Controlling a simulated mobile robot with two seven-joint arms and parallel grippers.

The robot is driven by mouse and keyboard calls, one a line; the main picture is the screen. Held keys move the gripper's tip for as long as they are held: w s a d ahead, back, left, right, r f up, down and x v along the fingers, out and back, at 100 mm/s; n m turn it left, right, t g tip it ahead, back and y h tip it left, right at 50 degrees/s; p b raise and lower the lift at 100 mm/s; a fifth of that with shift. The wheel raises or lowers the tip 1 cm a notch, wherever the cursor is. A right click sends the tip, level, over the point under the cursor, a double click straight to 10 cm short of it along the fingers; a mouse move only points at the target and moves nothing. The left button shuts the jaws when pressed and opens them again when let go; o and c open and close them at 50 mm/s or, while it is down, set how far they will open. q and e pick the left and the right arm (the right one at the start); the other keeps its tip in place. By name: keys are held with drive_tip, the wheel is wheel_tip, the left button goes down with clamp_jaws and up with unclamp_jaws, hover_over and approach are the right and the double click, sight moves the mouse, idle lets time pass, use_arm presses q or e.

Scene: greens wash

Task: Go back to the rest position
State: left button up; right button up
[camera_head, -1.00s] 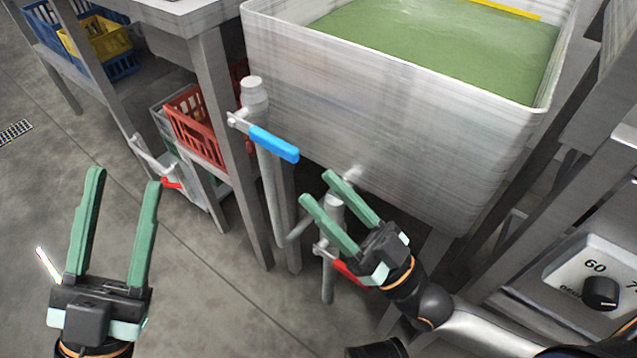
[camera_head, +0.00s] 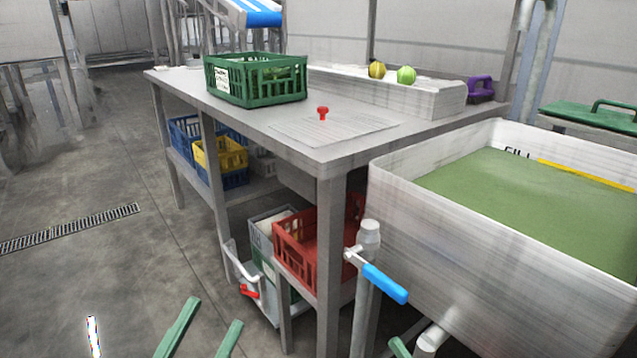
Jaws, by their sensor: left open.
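My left gripper (camera_head: 214,313) shows at the bottom edge, left of centre. Only its two green fingers are in view, apart and empty, over the grey floor. A green fingertip of my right gripper (camera_head: 398,347) just shows at the bottom edge, below the blue valve handle (camera_head: 385,283). The rest of the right gripper is out of view. Neither visible part is seen touching anything.
The white wash tank (camera_head: 400,200) with green water stands right. The steel table (camera_head: 330,154) holds a green crate (camera_head: 256,98), a paper sheet (camera_head: 335,128) and a red knob-like piece (camera_head: 323,113). A red crate (camera_head: 300,255) sits below.

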use_arm(q)
drive_tip(key=w+a+f+n+g+y+p, duration=0.3)
drive_tip(key=w+n+g+y+p, duration=0.45)
drive_tip(key=p, duration=1.45)
use_arm(e)
drive_tip(key=w+d+r+m+g+h, duration=0.25)
drive_tip(key=r+g+h, duration=0.2)
drive_tip(key=h, duration=0.35)
use_arm(q)
drive_tip(key=s+f+g+y+p, duration=0.1)
drive_tip(key=s+g+p, duration=0.1)
drive_tip(key=s+p, duration=0.3)
drive_tip(key=s+a+f+n+g+y+p, duration=0.1)
drive_tip(key=s+f+g+y+p, duration=0.1)
drive_tip(key=s+p, duration=0.4)
drive_tip(key=shift+s+a+f+g+p, duration=0.2)
drive_tip(key=shift+g+p, duration=0.25)
drive_tip(key=shift+p, duration=0.3)
use_arm(e)
drive_tip(key=s+d+f+m+g+h, duration=0.1)
drive_tip(key=s+d+m+g+h, duration=0.2)
drive_tip(key=s, duration=0.5)
drive_tip(key=d+g+h, duration=0.1)
drive_tip(key=d+g, duration=0.1)
drive_tip(key=shift+s+d, duration=0.25)
drive_tip(key=shift+d, duration=0.1)
